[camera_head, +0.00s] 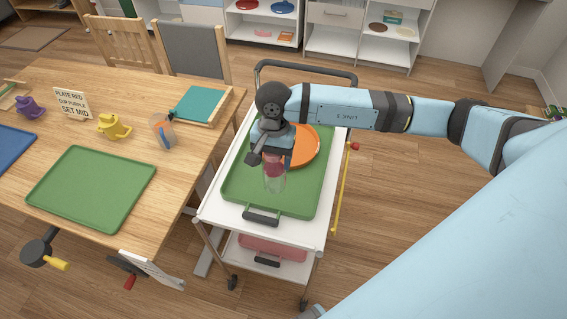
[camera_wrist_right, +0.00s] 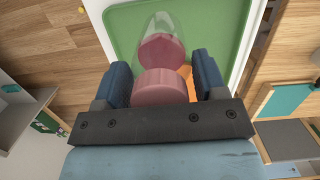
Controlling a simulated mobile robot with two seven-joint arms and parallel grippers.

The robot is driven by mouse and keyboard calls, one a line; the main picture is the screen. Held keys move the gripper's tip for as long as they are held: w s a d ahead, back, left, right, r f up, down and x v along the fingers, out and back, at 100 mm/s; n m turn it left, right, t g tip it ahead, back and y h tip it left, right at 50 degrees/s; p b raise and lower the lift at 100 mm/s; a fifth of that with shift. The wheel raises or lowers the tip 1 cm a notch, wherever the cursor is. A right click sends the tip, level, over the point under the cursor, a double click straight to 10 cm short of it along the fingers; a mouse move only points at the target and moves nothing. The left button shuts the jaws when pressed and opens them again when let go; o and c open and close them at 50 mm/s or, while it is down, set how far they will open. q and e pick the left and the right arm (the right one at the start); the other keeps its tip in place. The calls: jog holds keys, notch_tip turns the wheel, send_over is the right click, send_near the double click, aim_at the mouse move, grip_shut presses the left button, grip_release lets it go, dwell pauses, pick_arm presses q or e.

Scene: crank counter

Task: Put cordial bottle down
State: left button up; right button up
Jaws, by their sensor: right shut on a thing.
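The cordial bottle (camera_head: 274,181) is clear with a pinkish-red part. My right gripper (camera_head: 272,158) is shut on it, over the green tray (camera_head: 236,192) on the white trolley (camera_head: 212,208). In the right wrist view the bottle (camera_wrist_right: 162,50) sits between the two blue fingers, with the tray (camera_wrist_right: 120,28) beyond it. I cannot tell whether the bottle's base touches the tray. My left gripper is not in view.
An orange plate (camera_head: 306,146) lies on the tray beside the bottle, partly hidden by my gripper.

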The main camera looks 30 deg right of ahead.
jog(key=w+m+b, duration=0.1)
jog(key=m, duration=0.1)
jog(key=r+m+b, duration=0.1)
jog(key=m, duration=0.1)
jog(key=w+r+m+b, duration=0.1)
jog(key=m, duration=0.1)
jog(key=shift+w+m+t+y, duration=0.3)
jog(key=shift+t, duration=0.1)
notch_tip(320, 180, up, 8)
jog(key=w+d+m+t+h+b, duration=0.2)
jog(key=m+b, duration=1)
jog(key=m, duration=0.9)
pick_arm(q)
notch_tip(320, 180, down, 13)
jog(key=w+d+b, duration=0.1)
jog(key=b, duration=0.1)
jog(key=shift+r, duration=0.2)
pick_arm(e)
notch_tip(320, 180, down, 19)
jog(key=shift+w+a+f, duration=0.15)
jog(key=shift+a+f, duration=0.05)
jog(key=shift+f, duration=0.15)
jog(key=o, duration=1)
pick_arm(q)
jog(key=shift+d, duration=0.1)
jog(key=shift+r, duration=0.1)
